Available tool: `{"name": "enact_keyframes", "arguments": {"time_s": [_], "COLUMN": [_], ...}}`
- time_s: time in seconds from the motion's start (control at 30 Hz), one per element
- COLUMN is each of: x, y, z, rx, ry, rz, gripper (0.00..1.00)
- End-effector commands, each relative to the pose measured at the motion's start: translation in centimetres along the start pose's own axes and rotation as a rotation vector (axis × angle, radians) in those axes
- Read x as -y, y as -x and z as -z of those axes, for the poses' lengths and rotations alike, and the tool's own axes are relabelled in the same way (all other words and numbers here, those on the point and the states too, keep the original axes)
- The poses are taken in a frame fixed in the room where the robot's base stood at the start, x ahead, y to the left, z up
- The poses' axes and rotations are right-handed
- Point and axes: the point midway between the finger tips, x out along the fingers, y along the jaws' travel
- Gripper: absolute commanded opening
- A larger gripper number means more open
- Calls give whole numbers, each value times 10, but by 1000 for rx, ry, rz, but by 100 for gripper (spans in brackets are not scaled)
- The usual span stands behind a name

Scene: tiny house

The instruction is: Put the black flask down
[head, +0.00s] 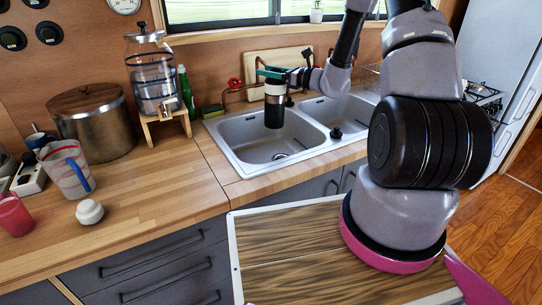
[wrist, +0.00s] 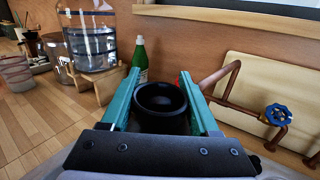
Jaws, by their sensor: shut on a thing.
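The black flask (head: 274,110) hangs upright over the left basin of the sink (head: 232,126), with a pale band near its top. My gripper (head: 273,74) is shut on the flask near its upper end. In the wrist view, the two teal fingers (wrist: 163,105) stand on either side of the flask's round dark top (wrist: 160,97). The flask's lower part is hidden in that view. In the head view its bottom is above the basin floor, though the exact gap is hard to tell.
Left of the sink, the wooden counter (head: 150,185) has free room. A water dispenser (head: 153,75), green bottle (head: 186,90), steel pot (head: 95,122), measuring jug (head: 68,168) and white jar (head: 89,211) stand on it. A cutting board (head: 262,62) leans behind the sink.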

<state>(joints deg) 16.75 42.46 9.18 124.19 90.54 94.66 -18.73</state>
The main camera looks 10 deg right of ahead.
Motion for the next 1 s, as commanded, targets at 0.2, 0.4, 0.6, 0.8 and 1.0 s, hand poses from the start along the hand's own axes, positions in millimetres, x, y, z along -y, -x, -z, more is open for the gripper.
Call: {"name": "enact_keyframes", "arguments": {"time_s": [0.2, 0.4, 0.6, 0.8, 1.0], "x": [-14, -27, -30, -21, 0], "y": [-18, -26, -30, -34, -44], "z": [19, 44, 66, 78, 77], "rx": [6, -4, -11, -14, -19], "ry": [-8, -4, -1, 2, 5], "rz": [-190, -397, -542, -613, -627], "gripper": [0, 0, 0, 0, 0]}}
